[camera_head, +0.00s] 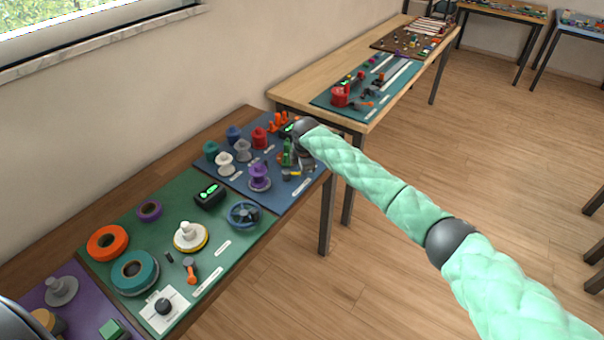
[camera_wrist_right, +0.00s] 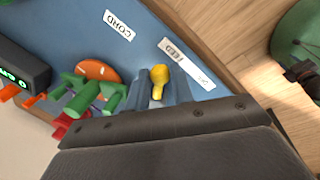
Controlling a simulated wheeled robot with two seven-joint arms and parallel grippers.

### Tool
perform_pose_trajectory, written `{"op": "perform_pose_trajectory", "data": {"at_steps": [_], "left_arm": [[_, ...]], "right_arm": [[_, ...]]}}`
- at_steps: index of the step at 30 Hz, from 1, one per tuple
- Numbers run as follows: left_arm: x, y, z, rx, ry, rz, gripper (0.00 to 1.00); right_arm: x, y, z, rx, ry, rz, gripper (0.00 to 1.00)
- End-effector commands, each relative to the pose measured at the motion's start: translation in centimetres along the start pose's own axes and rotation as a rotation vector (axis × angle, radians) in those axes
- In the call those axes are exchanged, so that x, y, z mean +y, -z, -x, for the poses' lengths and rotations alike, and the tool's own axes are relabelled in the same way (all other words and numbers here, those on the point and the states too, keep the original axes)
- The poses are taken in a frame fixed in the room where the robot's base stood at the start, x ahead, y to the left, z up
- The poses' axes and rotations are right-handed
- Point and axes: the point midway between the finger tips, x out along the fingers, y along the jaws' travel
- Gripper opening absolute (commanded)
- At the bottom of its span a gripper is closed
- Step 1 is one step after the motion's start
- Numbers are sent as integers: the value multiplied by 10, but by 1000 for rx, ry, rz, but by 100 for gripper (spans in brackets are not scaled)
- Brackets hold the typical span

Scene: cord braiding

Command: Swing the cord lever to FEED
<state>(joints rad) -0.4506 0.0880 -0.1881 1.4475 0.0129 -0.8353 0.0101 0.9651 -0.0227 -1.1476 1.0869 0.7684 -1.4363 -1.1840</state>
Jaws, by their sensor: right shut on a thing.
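The cord lever has a yellow knob (camera_wrist_right: 159,76) in the right wrist view, between the two grey-blue fingers of my right gripper (camera_wrist_right: 160,88). The gripper is shut on this knob. In the head view my right gripper (camera_head: 303,161) reaches down over the far right part of the blue mat. The lever's yellow end (camera_head: 289,176) shows only as a small spot there. A white label (camera_wrist_right: 186,64) with FEED on it lies just beyond the fingers, and a CORD label (camera_wrist_right: 119,25) lies farther off. The lever's base is hidden. My left gripper is not in view.
Green pegs (camera_wrist_right: 100,92) and an orange disc (camera_wrist_right: 96,70) stand close beside the fingers. A black box with a green display (camera_wrist_right: 20,78) is at the left. Several spools, one purple (camera_head: 259,178), share the blue mat (camera_head: 222,180). The table edge is close on the right.

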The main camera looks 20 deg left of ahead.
Motion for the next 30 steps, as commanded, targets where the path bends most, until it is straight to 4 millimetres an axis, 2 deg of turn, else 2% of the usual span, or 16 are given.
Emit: {"op": "perform_pose_trajectory", "data": {"at_steps": [14,15,18,26,30], "left_arm": [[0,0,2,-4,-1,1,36],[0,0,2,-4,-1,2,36],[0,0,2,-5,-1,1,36],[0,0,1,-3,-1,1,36],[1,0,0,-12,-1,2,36]], "right_arm": [[1,0,0,2,-1,13,0],[1,-1,0,2,-1,13,29],[1,0,0,2,-1,13,44],[1,0,0,2,-1,12,44],[1,-1,8,2,-1,12,44]]}}
